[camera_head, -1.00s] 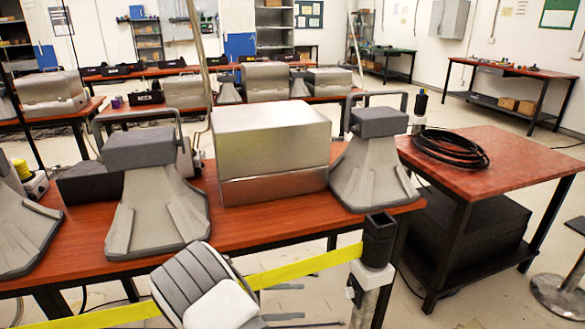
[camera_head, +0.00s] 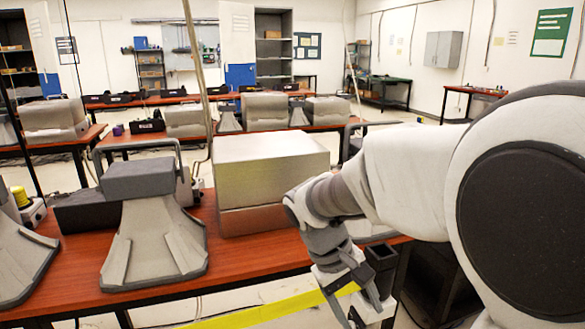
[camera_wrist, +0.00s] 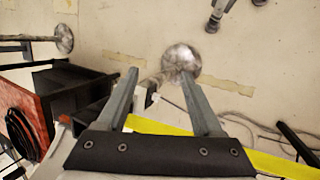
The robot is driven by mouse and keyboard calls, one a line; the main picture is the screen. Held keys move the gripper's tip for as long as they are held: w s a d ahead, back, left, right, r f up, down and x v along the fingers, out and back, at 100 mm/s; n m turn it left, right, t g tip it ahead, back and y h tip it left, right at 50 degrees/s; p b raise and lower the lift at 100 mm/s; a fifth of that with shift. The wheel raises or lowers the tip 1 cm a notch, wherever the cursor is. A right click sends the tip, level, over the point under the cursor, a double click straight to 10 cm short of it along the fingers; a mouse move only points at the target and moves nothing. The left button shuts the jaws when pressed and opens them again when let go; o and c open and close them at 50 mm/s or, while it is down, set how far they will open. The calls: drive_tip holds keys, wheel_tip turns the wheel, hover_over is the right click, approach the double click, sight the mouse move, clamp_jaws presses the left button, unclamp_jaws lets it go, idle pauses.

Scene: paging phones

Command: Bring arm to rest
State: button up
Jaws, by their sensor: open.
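My arm reaches in from the right in the head view, in front of the table. My gripper (camera_head: 356,303) points down near the yellow barrier belt and the black-topped post. In the wrist view, my gripper (camera_wrist: 160,76) has its two fingers apart with nothing held between them. The floor and a round metal post base (camera_wrist: 181,60) show beyond the fingertips. The yellow belt (camera_wrist: 155,127) passes behind the fingers. I cannot tell whether the gripper touches the post or belt.
A red-brown table (camera_head: 160,283) carries a grey paging phone (camera_head: 150,235) and a silver box (camera_head: 262,175). A second phone at the right is mostly hidden by my arm. The yellow belt (camera_head: 275,308) crosses before the table. More tables stand behind.

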drive_tip(key=s+d+r+m+t+y, duration=0.2)
drive_tip(key=s+r+m+t+y, duration=0.35)
drive_tip(key=s, duration=0.65)
wheel_tip(320, 180, up, 19)
drive_tip(key=n+p, duration=0.1)
drive_tip(key=p, duration=1.6)
drive_tip(key=shift+s+d+t+h, duration=0.15)
drive_tip(key=shift+s+t+h, duration=0.1)
drive_tip(key=shift+t+h, duration=0.1)
drive_tip(key=shift+f, duration=0.1)
drive_tip(key=shift+c, duration=1.4)
drive_tip(key=shift+a+n, duration=0.2)
drive_tip(key=shift+n, duration=0.05)
